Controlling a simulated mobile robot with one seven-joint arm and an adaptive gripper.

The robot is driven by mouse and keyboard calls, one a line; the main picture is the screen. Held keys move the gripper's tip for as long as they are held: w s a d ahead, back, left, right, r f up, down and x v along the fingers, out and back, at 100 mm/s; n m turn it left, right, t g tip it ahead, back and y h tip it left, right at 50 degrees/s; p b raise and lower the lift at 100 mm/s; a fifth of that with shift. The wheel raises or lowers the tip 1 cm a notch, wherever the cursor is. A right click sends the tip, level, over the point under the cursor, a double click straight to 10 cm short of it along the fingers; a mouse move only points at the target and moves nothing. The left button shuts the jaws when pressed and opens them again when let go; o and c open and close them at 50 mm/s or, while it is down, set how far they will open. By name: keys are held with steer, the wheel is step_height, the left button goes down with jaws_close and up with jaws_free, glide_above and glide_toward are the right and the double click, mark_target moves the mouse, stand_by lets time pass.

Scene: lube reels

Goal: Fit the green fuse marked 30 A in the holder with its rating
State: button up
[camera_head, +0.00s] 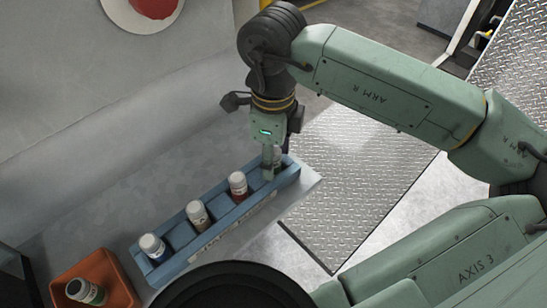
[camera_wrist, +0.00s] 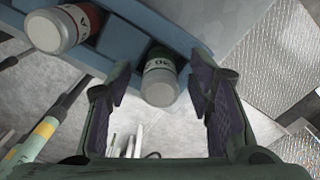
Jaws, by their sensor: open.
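The green-banded fuse (camera_wrist: 160,78) with a pale cap stands in the right end slot of the blue rack (camera_wrist: 190,38). Its marking shows only in part and looks like a 30, upside down in the wrist view. My gripper (camera_wrist: 163,72) is open, with one jaw on each side of this fuse and gaps showing. In the head view my gripper (camera_head: 271,165) is low over the right end of the rack (camera_head: 170,268) and mostly hides the fuse. I cannot tell how deep the fuse sits.
A red fuse (camera_head: 238,186), a tan fuse (camera_head: 199,215) and a blue fuse (camera_head: 153,247) stand in the other rack slots. An orange bin (camera_head: 118,277) at lower left holds a dark-banded fuse (camera_head: 86,291) with some green. A grey wall rises behind the rack.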

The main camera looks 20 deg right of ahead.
steer(key=shift+c, duration=0.4)
jaws_close()
steer(key=shift+r, duration=0.1)
steer(key=shift+r+b, duration=0.3)
steer(key=shift+r, duration=0.25)
step_height(320, 180, up, 2)
steer(key=shift+r+b, duration=0.15)
steer(key=shift+b, duration=0.3)
steer(key=s+a+r+b, duration=0.1)
steer(key=s+a+b, duration=0.2)
steer(key=s+a, duration=0.6)
steer(key=s, duration=0.4)
steer(key=shift+a+r, duration=0.25)
steer(key=shift+a, duration=0.05)
